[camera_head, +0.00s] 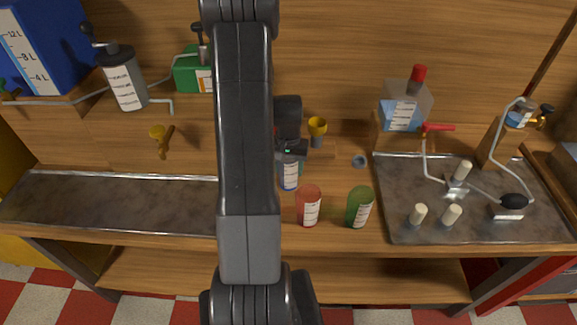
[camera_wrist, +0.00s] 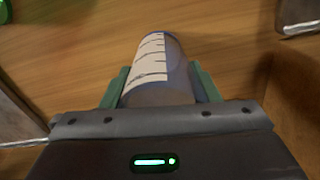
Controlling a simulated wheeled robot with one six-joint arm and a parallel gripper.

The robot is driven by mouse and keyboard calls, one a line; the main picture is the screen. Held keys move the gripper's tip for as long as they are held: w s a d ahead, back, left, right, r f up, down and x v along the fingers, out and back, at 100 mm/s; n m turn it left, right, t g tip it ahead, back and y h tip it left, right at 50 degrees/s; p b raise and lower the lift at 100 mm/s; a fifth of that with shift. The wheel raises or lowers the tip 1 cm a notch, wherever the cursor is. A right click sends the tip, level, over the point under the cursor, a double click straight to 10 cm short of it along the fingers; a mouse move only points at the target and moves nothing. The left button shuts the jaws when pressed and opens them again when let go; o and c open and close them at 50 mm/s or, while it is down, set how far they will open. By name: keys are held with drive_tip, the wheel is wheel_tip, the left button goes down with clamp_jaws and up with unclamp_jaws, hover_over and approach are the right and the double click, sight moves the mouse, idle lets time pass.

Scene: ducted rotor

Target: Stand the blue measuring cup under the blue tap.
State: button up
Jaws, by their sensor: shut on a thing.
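The blue measuring cup (camera_head: 289,176) has a white scale label and shows just right of my arm in the head view. My gripper (camera_head: 291,153) is shut on it. In the wrist view the cup (camera_wrist: 158,62) sits between the two green finger pads, one on each side. Whether its base touches the bench I cannot tell. A large blue tank (camera_head: 45,45) with litre marks stands at the upper left, and a thin metal pipe (camera_head: 60,102) runs below it. I cannot pick out a tap that is clearly blue; my arm hides part of the bench.
A red cup (camera_head: 309,206) and a green cup (camera_head: 359,207) stand close right of the held cup. A metal tray (camera_head: 120,205) lies left; another (camera_head: 400,205) holds several small items and pipes at right. A grey dispenser (camera_head: 124,82) stands at back left.

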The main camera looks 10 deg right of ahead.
drive_tip(key=shift+f, duration=0.2)
drive_tip(key=o, duration=1)
drive_tip(key=shift+r, duration=0.1)
